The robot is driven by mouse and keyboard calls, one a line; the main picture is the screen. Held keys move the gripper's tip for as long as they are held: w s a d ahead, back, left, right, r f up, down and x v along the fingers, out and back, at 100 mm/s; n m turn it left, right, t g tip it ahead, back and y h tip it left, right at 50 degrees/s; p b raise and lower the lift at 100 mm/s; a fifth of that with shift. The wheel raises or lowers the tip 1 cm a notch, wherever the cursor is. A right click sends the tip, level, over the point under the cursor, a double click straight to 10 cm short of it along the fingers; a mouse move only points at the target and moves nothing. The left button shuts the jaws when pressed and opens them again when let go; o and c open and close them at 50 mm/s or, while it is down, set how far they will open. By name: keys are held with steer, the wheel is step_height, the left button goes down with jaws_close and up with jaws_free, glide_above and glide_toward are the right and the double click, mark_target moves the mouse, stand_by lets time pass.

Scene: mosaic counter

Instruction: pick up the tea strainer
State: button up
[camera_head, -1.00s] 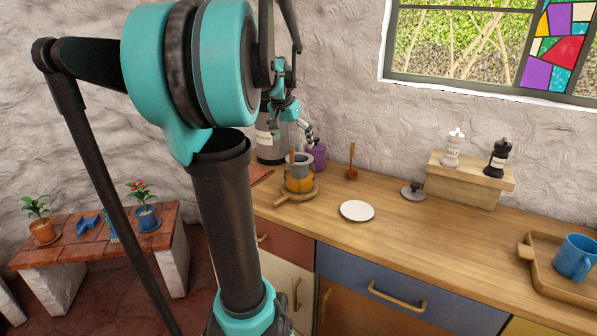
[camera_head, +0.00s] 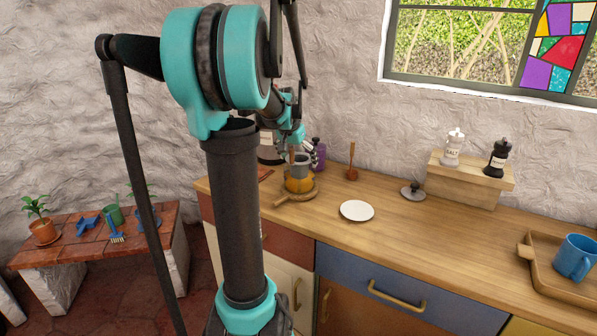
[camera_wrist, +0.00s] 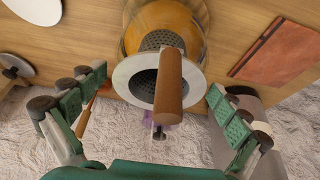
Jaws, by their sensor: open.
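The tea strainer (camera_head: 301,160) is a grey metal cup resting on an amber pot (camera_head: 299,184), which stands on a round wooden board (camera_head: 282,201) on the counter. In the wrist view the strainer (camera_wrist: 126,77) shows its pale rim and perforated bowl, with a brown wooden handle (camera_wrist: 168,80) pointing toward the camera. My gripper (camera_wrist: 155,88) is open, with one green-padded finger on each side of the strainer. Neither finger appears to touch it. In the head view my gripper (camera_head: 303,147) is right above the strainer and partly covers it.
A purple container (camera_head: 319,158), a dark canister (camera_head: 267,154) and an upright brown-handled tool (camera_head: 352,163) stand close behind. A white plate (camera_head: 357,210) lies in front to the right. A reddish-brown flat slab (camera_wrist: 280,52) is nearby.

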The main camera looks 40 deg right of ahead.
steer(key=shift+c, duration=0.5)
steer(key=c, duration=1)
steer(key=shift+r, duration=0.15)
